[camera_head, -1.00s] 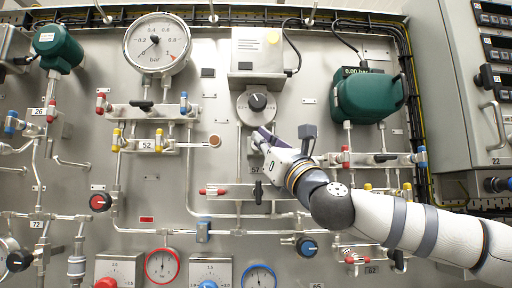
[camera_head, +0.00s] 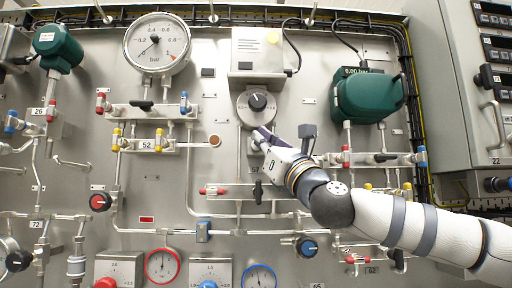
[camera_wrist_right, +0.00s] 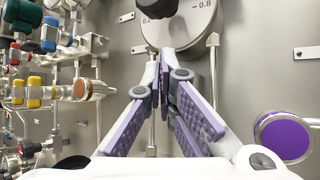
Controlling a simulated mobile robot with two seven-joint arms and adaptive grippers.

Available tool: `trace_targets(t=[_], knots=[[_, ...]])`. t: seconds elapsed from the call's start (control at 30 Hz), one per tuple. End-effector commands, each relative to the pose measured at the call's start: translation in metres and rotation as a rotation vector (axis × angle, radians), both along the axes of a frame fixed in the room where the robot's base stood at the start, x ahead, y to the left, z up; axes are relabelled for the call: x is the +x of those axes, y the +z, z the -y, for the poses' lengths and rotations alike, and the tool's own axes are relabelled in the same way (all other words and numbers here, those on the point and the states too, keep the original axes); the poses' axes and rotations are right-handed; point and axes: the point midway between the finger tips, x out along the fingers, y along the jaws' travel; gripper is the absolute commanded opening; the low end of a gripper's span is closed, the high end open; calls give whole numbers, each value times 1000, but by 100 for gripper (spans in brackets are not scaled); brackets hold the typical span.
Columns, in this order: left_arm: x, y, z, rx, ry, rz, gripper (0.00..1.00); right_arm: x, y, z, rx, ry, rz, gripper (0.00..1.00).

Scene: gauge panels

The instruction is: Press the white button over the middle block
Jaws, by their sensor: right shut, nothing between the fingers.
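The middle block (camera_head: 232,190) is a grey metal bar with a red end at left, below a label that reads 57. My right gripper (camera_head: 262,136) is in front of the panel just above this block and below the round dial with a black knob (camera_head: 257,102). In the right wrist view its purple-padded fingers (camera_wrist_right: 165,65) are shut and empty, with tips below the dial (camera_wrist_right: 190,22). I cannot make out the white button clearly; the gripper covers part of that area. My left gripper is not in view.
A purple-faced disc (camera_wrist_right: 285,136) is at right in the right wrist view. A green device (camera_head: 368,98) and pipes are to the right.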

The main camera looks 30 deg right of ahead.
Motion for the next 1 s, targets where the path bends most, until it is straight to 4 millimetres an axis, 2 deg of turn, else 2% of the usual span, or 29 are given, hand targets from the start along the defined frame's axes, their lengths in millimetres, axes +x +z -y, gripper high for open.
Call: trace_targets(t=[0.17,0.83,1.0], knots=[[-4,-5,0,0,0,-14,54,7,-4,4,1,-1,-4,0],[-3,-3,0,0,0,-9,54,-2,-1,-2,0,0,-2,0],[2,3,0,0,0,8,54,-19,3,-11,0,1,4,0]])
